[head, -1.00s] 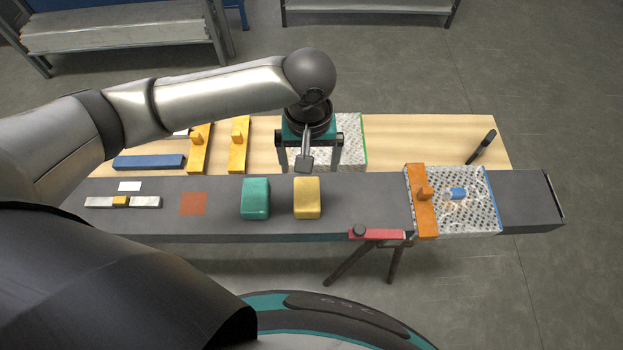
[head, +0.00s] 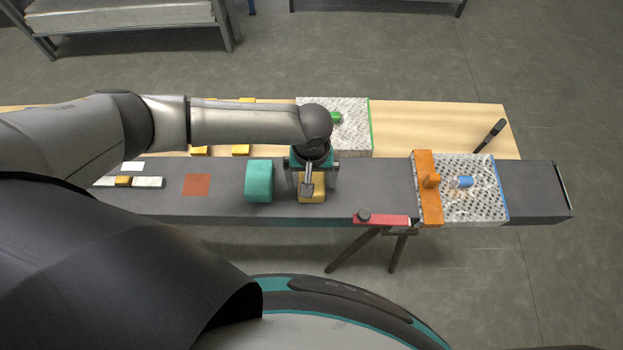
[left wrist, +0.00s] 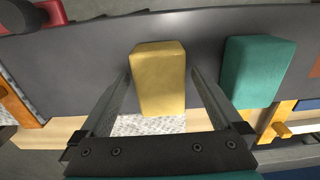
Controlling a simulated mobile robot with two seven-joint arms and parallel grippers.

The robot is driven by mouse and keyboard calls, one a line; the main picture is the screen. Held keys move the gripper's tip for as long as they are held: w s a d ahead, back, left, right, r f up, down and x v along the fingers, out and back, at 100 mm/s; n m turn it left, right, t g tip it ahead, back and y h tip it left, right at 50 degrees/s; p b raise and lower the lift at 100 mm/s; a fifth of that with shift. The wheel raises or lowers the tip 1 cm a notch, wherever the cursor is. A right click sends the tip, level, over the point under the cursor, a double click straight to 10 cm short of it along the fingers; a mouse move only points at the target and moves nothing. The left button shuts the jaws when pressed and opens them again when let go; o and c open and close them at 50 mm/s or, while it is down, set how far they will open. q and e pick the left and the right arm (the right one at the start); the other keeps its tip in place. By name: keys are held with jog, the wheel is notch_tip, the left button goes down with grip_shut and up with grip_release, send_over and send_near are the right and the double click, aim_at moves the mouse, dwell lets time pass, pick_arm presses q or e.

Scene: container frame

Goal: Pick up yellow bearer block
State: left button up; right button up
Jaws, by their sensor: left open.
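The yellow bearer block (head: 312,192) stands on the dark grey beam in the head view, partly hidden under my left gripper. In the left wrist view the yellow block (left wrist: 158,78) stands between the two open fingers, with a gap on each side. My left gripper (head: 312,188) is open and points down over the block; it also shows in the left wrist view (left wrist: 160,80). I cannot tell how far the fingertips are above the beam. My right gripper is not in view.
A teal block (head: 259,181) stands on the beam (head: 385,185) just left of the yellow one. A red clamp (head: 382,219) sits at the beam's front edge. An orange piece (head: 428,188) and a perforated plate (head: 480,205) lie to the right. The beam between block and plate is clear.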

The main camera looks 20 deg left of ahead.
pick_arm(q)
jog(key=shift+f, duration=0.3)
jog(key=shift+c, duration=0.2)
jog(key=c, duration=1.2)
